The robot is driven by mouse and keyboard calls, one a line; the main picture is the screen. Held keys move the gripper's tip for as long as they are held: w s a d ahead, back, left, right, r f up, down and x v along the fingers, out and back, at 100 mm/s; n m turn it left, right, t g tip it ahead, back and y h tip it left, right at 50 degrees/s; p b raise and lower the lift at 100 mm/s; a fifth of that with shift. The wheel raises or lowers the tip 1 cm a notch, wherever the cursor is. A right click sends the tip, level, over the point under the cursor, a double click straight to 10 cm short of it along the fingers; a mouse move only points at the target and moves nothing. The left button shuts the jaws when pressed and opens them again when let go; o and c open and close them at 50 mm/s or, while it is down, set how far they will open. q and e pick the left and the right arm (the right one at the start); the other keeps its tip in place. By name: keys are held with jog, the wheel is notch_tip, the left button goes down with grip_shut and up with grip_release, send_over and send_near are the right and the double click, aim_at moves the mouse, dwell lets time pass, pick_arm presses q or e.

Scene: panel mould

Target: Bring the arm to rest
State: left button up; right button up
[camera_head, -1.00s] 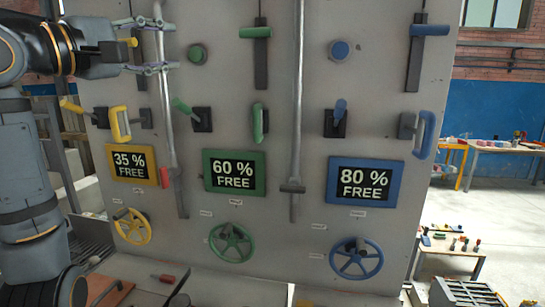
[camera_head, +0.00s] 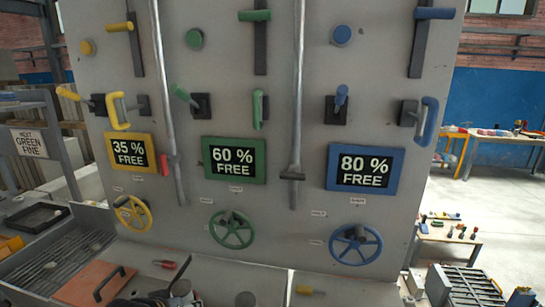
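Neither of my grippers shows in the head view, and no arm reaches over the grey panel (camera_head: 270,130). The yellow handle (camera_head: 120,27) sits on its vertical slot at the upper left of the panel. The green (camera_head: 254,15) and blue (camera_head: 435,13) handles sit near the top of their slots. Below are yellow, green and blue levers and grips. Three signs read 35 % free (camera_head: 132,152), 60 % free (camera_head: 234,159) and 80 % free (camera_head: 365,167). Yellow (camera_head: 132,214), green (camera_head: 231,230) and blue (camera_head: 355,245) handwheels are under them.
A ledge holds a brown lidded plate (camera_head: 92,283), a red-handled tool (camera_head: 172,264) and dark items partly cut off below. A rack with a "next green fine" sign (camera_head: 30,143) stands left. Tables with small parts (camera_head: 455,240) stand right.

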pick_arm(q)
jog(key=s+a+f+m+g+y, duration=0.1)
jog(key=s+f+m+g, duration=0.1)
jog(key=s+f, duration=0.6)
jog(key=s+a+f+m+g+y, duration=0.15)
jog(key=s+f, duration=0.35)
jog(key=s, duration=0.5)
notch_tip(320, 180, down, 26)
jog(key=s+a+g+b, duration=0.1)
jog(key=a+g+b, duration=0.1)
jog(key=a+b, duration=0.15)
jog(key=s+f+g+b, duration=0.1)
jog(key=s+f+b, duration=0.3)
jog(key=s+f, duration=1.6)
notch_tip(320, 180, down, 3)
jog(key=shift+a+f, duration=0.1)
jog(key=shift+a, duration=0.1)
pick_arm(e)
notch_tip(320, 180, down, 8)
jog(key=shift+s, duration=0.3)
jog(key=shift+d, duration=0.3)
